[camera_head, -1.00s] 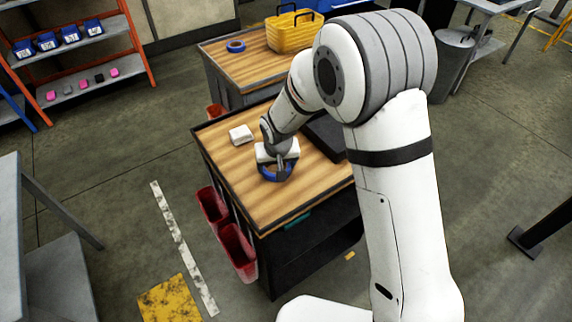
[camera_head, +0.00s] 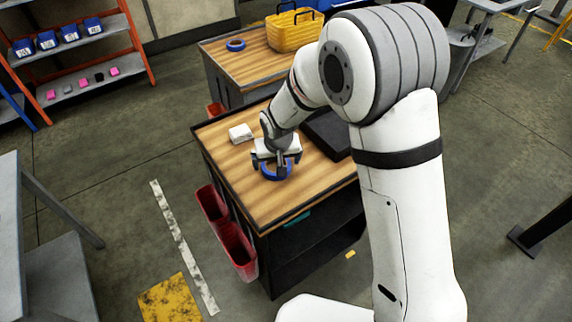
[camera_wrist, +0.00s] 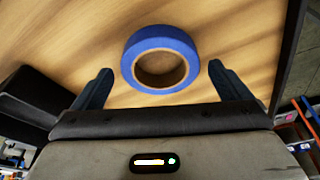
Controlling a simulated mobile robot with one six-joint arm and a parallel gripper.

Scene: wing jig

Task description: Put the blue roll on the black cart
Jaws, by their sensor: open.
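A blue roll (camera_head: 268,175) lies flat on the wooden top of the black cart (camera_head: 238,178). In the wrist view the blue roll (camera_wrist: 160,38) is a blue ring with a tan core, in the middle of the picture. My gripper (camera_head: 277,168) is open above the roll, its fingers spread on either side. In the wrist view the fingertips of my gripper (camera_wrist: 162,76) stand left and right of the roll, with a gap on each side. Part of the roll is hidden by my gripper in the head view.
A white block (camera_head: 240,133) and a dark flat case (camera_head: 328,136) are on the same cart top. Red bins (camera_head: 237,252) hang on its side. A second cart behind holds another blue roll (camera_head: 236,45) and a yellow basket (camera_head: 293,30).

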